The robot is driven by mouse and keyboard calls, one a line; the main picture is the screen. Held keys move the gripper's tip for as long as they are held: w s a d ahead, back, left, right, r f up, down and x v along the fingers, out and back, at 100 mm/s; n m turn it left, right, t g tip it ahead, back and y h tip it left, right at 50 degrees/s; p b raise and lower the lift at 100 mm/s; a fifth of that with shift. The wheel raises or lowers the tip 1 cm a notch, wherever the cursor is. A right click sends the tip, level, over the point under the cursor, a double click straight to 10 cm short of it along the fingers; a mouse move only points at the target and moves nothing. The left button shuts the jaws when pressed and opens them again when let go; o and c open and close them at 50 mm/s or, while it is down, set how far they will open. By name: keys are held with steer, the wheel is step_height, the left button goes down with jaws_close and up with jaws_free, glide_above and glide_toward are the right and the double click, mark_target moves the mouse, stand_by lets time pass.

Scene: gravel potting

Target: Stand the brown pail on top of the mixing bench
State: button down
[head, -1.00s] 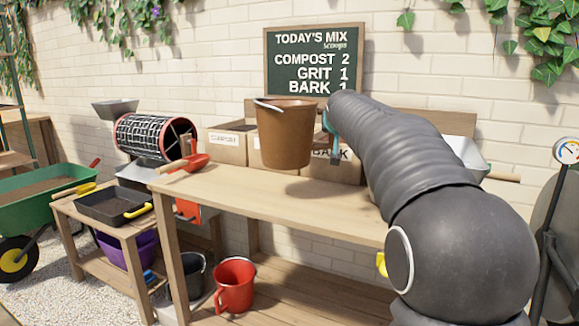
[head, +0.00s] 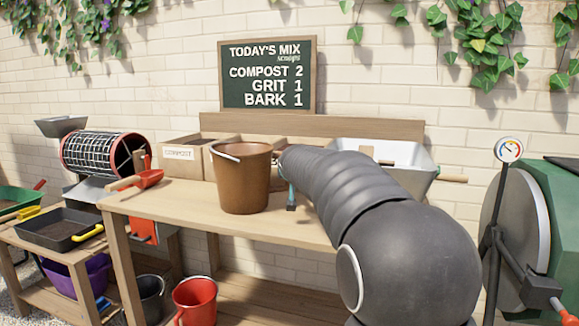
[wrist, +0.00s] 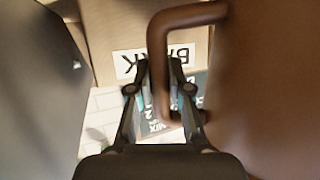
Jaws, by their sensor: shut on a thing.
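The brown pail (head: 240,182) is upright over the left part of the wooden mixing bench (head: 180,205). Its base is at the bench top or just above it; I cannot tell whether it touches. Its wire bail lies along the rim. My gripper (head: 288,185) is at the pail's right side, partly hidden by my arm. In the wrist view, my gripper (wrist: 159,75) is shut on the pail's brown side handle (wrist: 157,45), and the pail's wall (wrist: 265,90) fills the right side.
Cardboard boxes (head: 180,155) stand behind the pail. A white tub (head: 410,165) stands at the back right. A red bucket (head: 195,300) is below. Bare bench top lies in front of the pail.

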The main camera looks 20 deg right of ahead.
steer(key=shift+r, duration=0.15)
steer(key=c, duration=1.1)
jaws_free()
steer(key=shift+s, duration=0.1)
steer(key=b+v, duration=0.1)
steer(key=v, duration=1.1)
steer(key=s+a+f+n+g+y, duration=0.1)
steer(key=s+a+f+g, duration=0.1)
steer(key=s+f, duration=0.6)
steer(key=s+a+f+n+g+y, duration=0.1)
steer(key=s+a+f+g, duration=0.2)
steer(key=s+f, duration=0.5)
steer(key=s+a+f+g+y, duration=0.1)
steer(key=s+a+f+g, duration=0.2)
steer(key=s+f, duration=0.5)
steer(key=s, duration=1.1)
steer(key=shift+s+a+f+n, duration=0.25)
steer(key=shift+s+f+n, duration=0.05)
steer(key=shift+f+n, duration=0.1)
